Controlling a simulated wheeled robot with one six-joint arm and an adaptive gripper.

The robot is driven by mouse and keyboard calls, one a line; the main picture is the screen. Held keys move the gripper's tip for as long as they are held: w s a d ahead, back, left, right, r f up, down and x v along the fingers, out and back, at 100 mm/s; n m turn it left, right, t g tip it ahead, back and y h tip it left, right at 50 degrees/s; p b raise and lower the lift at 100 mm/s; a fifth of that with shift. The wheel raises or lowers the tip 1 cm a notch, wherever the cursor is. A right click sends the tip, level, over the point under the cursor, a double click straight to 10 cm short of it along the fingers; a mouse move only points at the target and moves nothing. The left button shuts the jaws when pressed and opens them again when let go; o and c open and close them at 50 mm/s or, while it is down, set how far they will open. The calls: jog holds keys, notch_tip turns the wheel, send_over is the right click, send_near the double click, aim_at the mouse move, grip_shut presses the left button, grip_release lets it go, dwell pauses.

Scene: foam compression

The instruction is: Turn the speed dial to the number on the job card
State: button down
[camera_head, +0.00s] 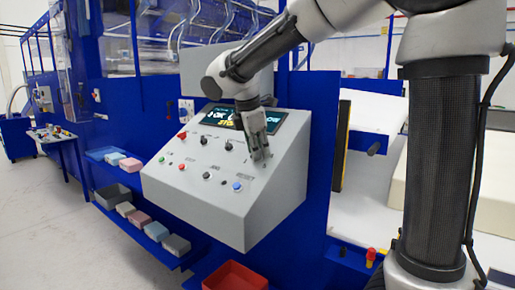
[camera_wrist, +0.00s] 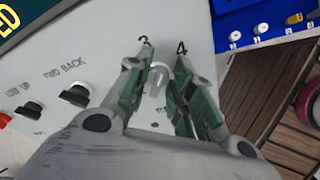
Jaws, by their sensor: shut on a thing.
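My gripper (camera_head: 261,156) reaches down to the right part of the sloped grey control panel (camera_head: 218,161). In the wrist view, my gripper (camera_wrist: 160,80) has its green-padded fingers closed around a pale, rounded piece, seemingly the speed dial (camera_wrist: 158,73). A printed mark like a 2 or 3 shows beside the left fingertip and a 4 beside the right one. The dial's pointer cannot be made out.
Black switches (camera_wrist: 75,95), a red knob (camera_head: 182,135) and a blue button (camera_head: 237,186) share the panel.

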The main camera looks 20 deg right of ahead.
jog(key=shift+s+m+t, duration=0.2)
jog(key=shift+m+t, duration=0.1)
jog(key=shift+m, duration=1.8)
jog(key=c, duration=1.6)
grip_release()
jog(key=shift+o, duration=0.2)
jog(key=shift+a, duration=0.1)
jog(key=v, duration=1.2)
jog(key=shift+f, duration=0.1)
